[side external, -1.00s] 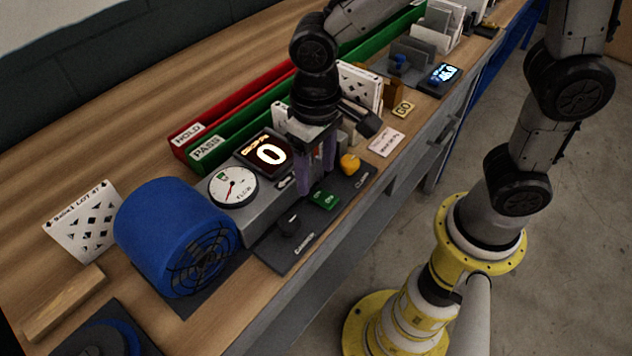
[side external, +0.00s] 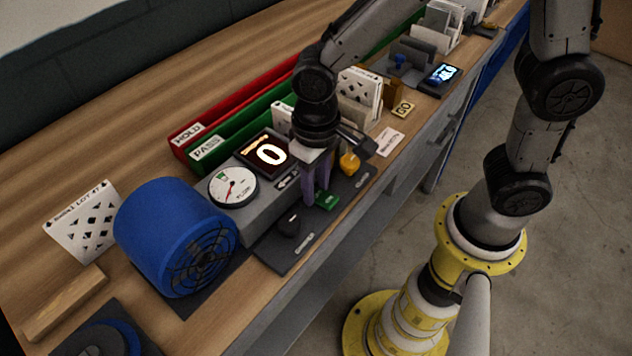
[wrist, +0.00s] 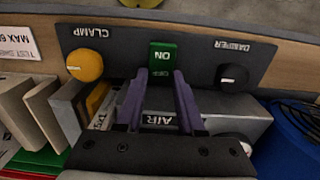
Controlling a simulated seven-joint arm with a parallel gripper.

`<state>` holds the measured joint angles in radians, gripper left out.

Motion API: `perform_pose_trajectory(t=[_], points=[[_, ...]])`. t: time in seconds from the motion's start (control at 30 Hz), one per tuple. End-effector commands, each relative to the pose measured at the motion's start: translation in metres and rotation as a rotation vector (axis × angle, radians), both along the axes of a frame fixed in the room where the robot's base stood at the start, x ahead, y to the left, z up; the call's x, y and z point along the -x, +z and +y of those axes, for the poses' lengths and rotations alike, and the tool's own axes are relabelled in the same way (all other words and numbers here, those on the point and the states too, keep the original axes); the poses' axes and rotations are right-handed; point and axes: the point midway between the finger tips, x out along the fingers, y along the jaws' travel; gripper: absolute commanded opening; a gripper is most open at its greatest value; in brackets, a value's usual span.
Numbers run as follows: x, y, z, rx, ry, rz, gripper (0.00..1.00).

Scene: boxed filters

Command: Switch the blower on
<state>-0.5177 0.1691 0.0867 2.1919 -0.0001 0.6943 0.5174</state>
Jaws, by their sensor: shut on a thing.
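The blue blower (side external: 172,238) stands at the left of the bench with its dark grille facing front. The green rocker switch (side external: 327,201) sits on the dark control panel between the damper and clamp knobs. In the wrist view the switch (wrist: 163,55) shows ON on its bright face and OFF on its darker edge. My gripper (side external: 314,203) points down at the switch. In the wrist view its purple fingertips (wrist: 159,74) lie at the two sides of the switch's near edge, shut on it. The display (side external: 268,153) reads 0.
The black damper knob (side external: 290,225) and yellow clamp knob (side external: 349,163) flank the switch. The flow gauge (side external: 233,187) is beside the display. Red (side external: 190,134) and green (side external: 208,150) trays and upright filters (side external: 360,92) stand behind. The bench's front edge is close.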

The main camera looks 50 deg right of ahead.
Motion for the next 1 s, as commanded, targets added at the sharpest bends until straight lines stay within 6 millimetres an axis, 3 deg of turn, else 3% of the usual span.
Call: perform_pose_trajectory(t=[0.27,1.0], points=[[0.0003,0.0006,0.0000,0.001,0.001,-0.012,0.00],[0.0098,0.0057,-0.0014,0.004,-0.002,-0.356,0.00]])
